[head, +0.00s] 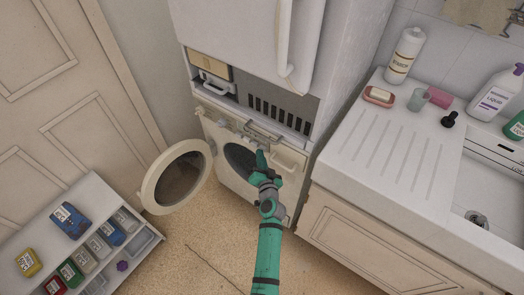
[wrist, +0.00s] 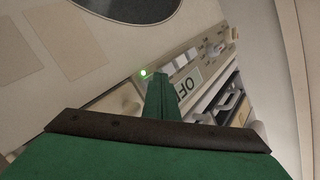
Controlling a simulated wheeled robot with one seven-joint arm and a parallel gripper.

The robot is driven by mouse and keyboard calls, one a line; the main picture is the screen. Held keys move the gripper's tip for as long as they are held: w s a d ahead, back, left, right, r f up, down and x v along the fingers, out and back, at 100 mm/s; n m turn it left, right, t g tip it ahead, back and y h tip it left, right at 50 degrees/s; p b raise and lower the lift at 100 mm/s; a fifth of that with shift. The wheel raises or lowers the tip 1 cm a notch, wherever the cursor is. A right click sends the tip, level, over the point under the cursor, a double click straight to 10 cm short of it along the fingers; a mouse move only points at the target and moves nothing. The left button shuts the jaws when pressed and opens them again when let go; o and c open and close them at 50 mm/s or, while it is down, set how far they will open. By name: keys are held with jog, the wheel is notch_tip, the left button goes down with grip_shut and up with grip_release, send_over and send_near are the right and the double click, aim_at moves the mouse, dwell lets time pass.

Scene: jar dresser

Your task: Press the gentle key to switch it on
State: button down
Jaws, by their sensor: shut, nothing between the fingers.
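The washing machine (head: 226,169) stands low in the head view, its round door (head: 177,177) swung open to the left. My gripper (head: 261,154) is in front of the machine, near its upper front. In the wrist view my gripper (wrist: 161,78) is shut and empty, its fingertips at the control panel (wrist: 210,38). A lit green light (wrist: 143,73) is just left of the tips. A display (wrist: 188,86) reading "OF", partly hidden by my fingers, is to their right. Pale keys (wrist: 185,57) lie just beyond. I cannot tell which key is the gentle one, or whether the tips touch one.
A white counter (head: 375,140) with a sink, soap dish and bottles stands at the right. A low shelf (head: 140,262) with coloured packets is at the lower left. A white cabinet (head: 250,30) with a handle overhangs the machine. The floor in front is clear.

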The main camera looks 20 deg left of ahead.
jog(key=s+a, duration=0.2)
jog(key=s, duration=0.3)
jog(key=shift+s, duration=0.4)
dwell(0.4)
jog(key=s+d+f+h, duration=0.1)
jog(key=s+d+h, duration=0.1)
jog(key=s+d, duration=0.65)
jog(key=s+d+f+h, duration=0.2)
jog(key=s+d+h, duration=0.15)
jog(key=s, duration=0.95)
jog(key=s+d+r+n, duration=0.1)
jog(key=s+d+r, duration=0.2)
jog(key=s+r, duration=0.4)
jog(key=s+d+r+n+h, duration=0.1)
jog(key=s+d+r, duration=0.3)
jog(key=s+r, duration=0.4)
jog(key=s, duration=0.5)
jog(key=shift+s+d+r+t, duration=0.15)
jog(key=shift+s+t, duration=0.05)
jog(key=shift+t, duration=0.1)
